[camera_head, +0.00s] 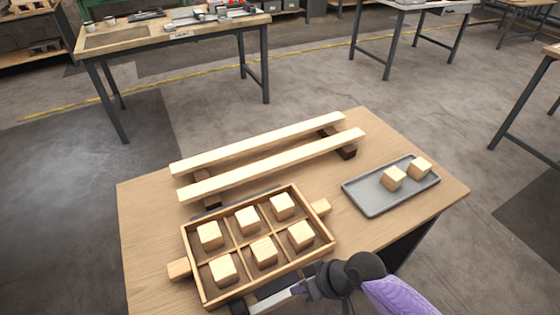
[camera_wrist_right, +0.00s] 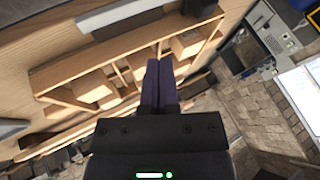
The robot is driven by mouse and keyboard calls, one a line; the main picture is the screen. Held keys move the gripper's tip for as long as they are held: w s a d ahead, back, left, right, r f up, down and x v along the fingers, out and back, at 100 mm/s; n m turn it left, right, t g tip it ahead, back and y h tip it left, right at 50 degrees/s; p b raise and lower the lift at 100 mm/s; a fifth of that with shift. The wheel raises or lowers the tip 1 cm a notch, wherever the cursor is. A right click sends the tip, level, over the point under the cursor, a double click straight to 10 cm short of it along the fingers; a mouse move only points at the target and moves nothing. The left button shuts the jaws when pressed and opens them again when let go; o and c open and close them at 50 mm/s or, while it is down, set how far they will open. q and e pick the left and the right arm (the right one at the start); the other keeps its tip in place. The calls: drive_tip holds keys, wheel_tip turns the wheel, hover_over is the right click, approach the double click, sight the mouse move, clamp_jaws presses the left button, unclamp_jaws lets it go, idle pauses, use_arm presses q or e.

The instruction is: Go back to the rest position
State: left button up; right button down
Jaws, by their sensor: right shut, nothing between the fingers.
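My right gripper (camera_wrist_right: 158,65) is shut and empty; its two dark fingers are pressed together in the right wrist view. In that view the fingers overlap the edge of the wooden compartment tray (camera_wrist_right: 60,75); I cannot tell their height above it. In the head view my right arm comes in at the bottom, by the tray's near right side, and the fingertips are not clear. The tray (camera_head: 188,240) has a handle at each end and a wooden cube (camera_head: 247,220) in each compartment. My left gripper is not in view.
Two long wooden rails (camera_head: 270,165) lie on dark blocks behind the compartment tray. A grey tray (camera_head: 372,206) with two wooden cubes (camera_head: 394,177) sits at the right of the table (camera_head: 150,270). Other workbenches (camera_head: 150,38) stand farther back, with open floor between.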

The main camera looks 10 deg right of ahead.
drive_tip(key=s+d+f+m+h, duration=0.35)
drive_tip(key=d+f, duration=0.25)
drive_tip(key=f, duration=0.5)
drive_tip(key=s+d+f+h, duration=0.1)
drive_tip(key=s+f, duration=0.2)
drive_tip(key=s, duration=0.5)
drive_tip(key=s+d+f+g+h, duration=0.1)
drive_tip(key=s+f, duration=0.2)
drive_tip(key=s, duration=0.5)
drive_tip(key=s+d+f+n+g+h, duration=0.1)
drive_tip(key=s+f, duration=0.3)
drive_tip(key=s, duration=0.5)
drive_tip(key=shift+d, duration=0.6)
